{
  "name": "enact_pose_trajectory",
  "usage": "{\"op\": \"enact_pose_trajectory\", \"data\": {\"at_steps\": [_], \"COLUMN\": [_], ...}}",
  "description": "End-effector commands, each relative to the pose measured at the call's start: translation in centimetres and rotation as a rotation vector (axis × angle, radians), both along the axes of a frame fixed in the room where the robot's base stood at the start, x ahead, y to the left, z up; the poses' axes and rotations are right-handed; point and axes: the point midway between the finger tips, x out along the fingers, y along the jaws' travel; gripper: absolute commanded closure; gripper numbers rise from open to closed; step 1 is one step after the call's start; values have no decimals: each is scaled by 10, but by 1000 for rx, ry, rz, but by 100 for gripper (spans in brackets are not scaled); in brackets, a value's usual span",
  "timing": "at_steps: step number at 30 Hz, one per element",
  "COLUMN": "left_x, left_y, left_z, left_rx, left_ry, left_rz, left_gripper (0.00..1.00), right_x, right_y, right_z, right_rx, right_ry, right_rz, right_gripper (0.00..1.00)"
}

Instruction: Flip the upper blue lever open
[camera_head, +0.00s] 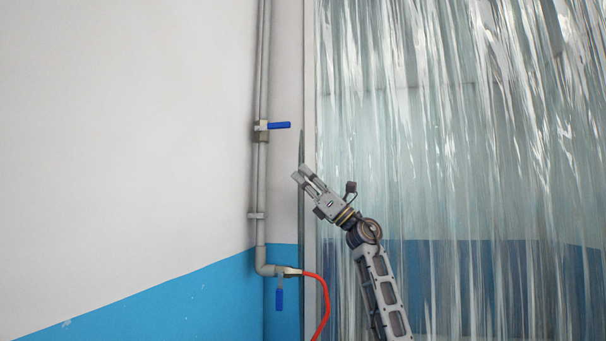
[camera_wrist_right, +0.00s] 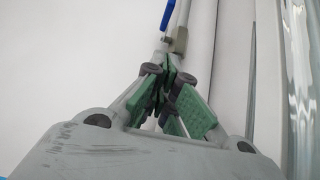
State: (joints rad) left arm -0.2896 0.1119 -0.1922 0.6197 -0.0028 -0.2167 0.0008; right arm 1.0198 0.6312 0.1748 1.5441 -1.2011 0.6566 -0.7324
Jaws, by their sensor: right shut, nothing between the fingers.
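The upper blue lever (camera_head: 279,125) sticks out to the right from a valve (camera_head: 261,131) on a grey vertical pipe in the head view. It lies level, across the pipe. In the right wrist view the blue lever (camera_wrist_right: 167,14) shows at the top, beyond the fingers. My right gripper (camera_head: 299,172) is shut and empty, below and slightly right of the lever, apart from it. Its green finger pads (camera_wrist_right: 172,98) are in the right wrist view. A lower blue lever (camera_head: 279,299) hangs down near the pipe's bottom elbow. My left gripper is not in view.
The grey pipe (camera_head: 262,190) runs up the wall corner. A red hose (camera_head: 325,295) leaves its lower end. A clear plastic strip curtain (camera_head: 450,130) hangs on the right, behind my right arm. The white wall (camera_head: 120,130) at left is bare.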

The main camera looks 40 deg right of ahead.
Motion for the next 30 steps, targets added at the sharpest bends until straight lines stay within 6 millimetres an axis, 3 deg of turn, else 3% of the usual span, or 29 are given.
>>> {"op": "enact_pose_trajectory", "data": {"at_steps": [6,22,30], "left_x": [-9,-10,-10], "left_y": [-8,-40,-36], "left_z": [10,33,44], "left_rx": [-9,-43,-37], "left_ry": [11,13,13], "left_rz": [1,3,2], "left_gripper": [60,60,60], "right_x": [13,46,45], "right_y": [11,41,39], "right_z": [19,65,90], "right_rx": [1,1,-1], "right_ry": [0,-1,0], "right_rz": [2,3,1], "right_gripper": [100,100,100]}}
